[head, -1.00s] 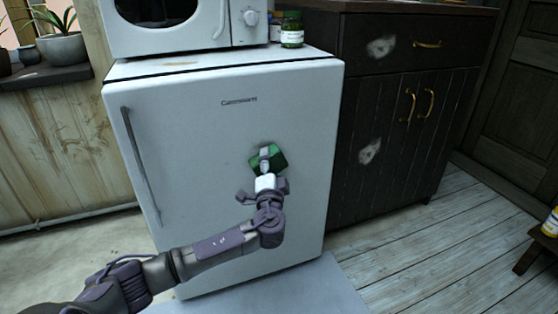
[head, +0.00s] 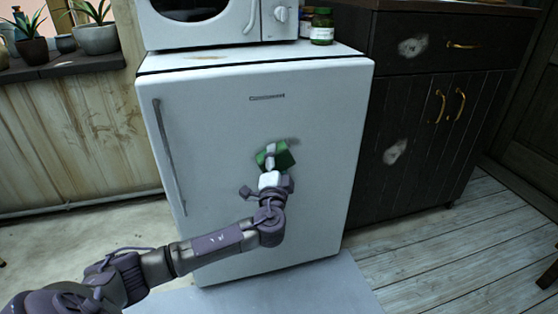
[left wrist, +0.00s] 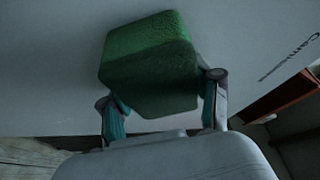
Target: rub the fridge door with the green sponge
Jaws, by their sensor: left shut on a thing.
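The white fridge door (head: 225,130) stands in front of me, closed, with a grey vertical handle on its left side. My left gripper (head: 270,165) is shut on the green sponge (head: 283,157) at the middle right of the door. The sponge also shows in the left wrist view (left wrist: 150,65), between the two fingers (left wrist: 165,105), with its far side at or very near the door. I cannot tell for sure whether it touches. A dark grey smudge (head: 293,142) shows on the door at the sponge's upper right edge. My right gripper is not in view.
A white microwave (head: 220,22) and green jars (head: 322,27) stand on top of the fridge. A dark cabinet (head: 420,110) with brass handles and pale smudges stands close on the right. Potted plants (head: 97,35) sit on a ledge at the left. The floor at the right is clear.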

